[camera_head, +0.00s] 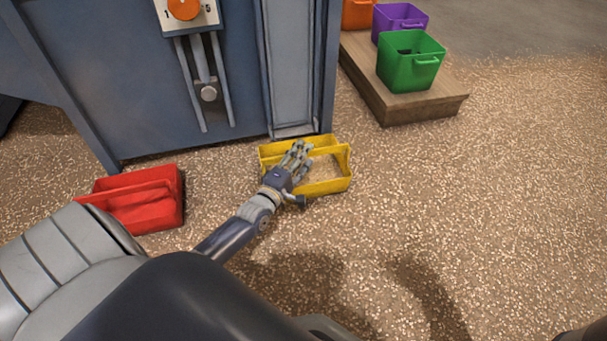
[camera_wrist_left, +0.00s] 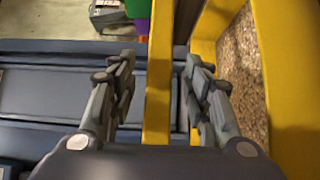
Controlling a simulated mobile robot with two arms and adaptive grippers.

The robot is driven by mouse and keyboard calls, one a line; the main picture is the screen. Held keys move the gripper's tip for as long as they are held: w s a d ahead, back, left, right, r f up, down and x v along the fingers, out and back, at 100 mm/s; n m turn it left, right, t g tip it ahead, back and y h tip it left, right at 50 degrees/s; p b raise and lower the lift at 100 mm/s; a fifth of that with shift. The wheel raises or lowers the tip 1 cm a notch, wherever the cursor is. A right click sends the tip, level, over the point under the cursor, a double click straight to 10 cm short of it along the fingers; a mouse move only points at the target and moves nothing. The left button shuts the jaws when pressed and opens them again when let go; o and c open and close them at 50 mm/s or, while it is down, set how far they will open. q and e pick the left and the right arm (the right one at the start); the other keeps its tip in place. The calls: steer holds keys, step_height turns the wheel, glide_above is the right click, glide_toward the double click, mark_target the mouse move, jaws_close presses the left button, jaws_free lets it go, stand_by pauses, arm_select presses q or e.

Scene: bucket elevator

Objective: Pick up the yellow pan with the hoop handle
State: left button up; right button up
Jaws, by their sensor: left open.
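The yellow pan (camera_head: 327,184) stands on the speckled floor at the foot of the blue machine, with its hoop handle across it. It holds some grainy material that looks like the floor. My left gripper (camera_head: 299,158) is over the pan. In the left wrist view, the open fingers of my left gripper (camera_wrist_left: 160,95) stand on either side of a yellow bar (camera_wrist_left: 158,75), which looks like the hoop handle. I cannot tell whether the fingers touch it. The pan's yellow rim (camera_wrist_left: 285,90) shows at the right of that view. My right gripper is not in view.
A red pan (camera_head: 150,200) stands on the floor to the left. The blue machine (camera_head: 235,90) rises behind the yellow pan. A wooden platform (camera_head: 420,108) bears green (camera_head: 410,65), purple (camera_head: 398,20) and orange (camera_head: 357,14) buckets. The floor at the right is clear.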

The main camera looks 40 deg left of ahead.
arm_select(q)
steer(key=shift+w, duration=0.35)
jaws_close()
steer(key=shift+a+r, duration=0.1)
steer(key=shift+r, duration=0.2)
